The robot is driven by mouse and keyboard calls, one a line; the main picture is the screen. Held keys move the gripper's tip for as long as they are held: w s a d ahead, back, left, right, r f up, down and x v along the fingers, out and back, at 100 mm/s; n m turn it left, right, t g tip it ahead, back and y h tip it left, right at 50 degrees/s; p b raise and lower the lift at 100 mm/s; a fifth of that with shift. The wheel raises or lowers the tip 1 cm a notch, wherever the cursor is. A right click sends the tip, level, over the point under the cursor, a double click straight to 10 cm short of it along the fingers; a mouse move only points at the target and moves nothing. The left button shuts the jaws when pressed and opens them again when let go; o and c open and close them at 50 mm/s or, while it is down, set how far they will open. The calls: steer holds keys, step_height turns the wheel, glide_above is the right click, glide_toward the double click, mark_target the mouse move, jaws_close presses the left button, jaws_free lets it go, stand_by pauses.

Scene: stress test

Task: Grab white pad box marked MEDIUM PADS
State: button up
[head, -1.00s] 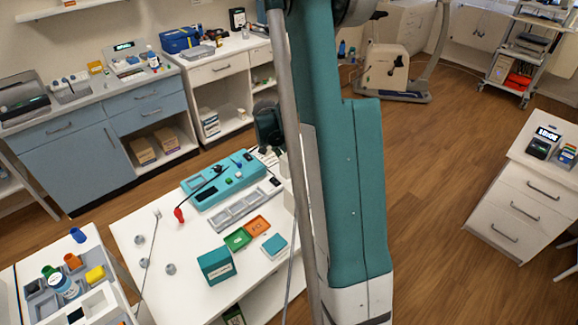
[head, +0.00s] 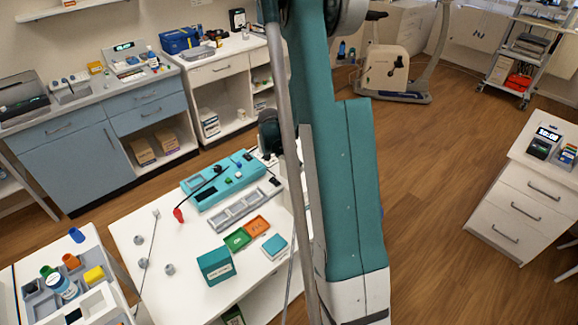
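No box with a readable MEDIUM PADS marking shows. On the white table (head: 190,294) stands a teal box (head: 216,266) with a pale label too small to read. A small low box (head: 275,246), white with a teal top, lies to its right, close to my arm. I cannot tell whether either is the pad box. A dark part that looks like my gripper (head: 270,133) shows just left of my arm, beyond the teal device in the picture. Its fingers are too small and partly hidden to read. My arm covers the table's right side.
Green (head: 237,239) and orange (head: 257,226) trays lie by the boxes. A teal device (head: 220,183) with a red-tipped cable sits behind them. A caddy (head: 45,305) with a bottle stands at left. Brown boxes (head: 142,151) sit in the blue cabinet.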

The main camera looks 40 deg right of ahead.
steer(key=shift+c, duration=0.7)
steer(key=c, duration=0.9)
steer(key=shift+r, duration=0.1)
steer(key=shift+r+p, duration=0.65)
steer(key=shift+r, duration=4.25)
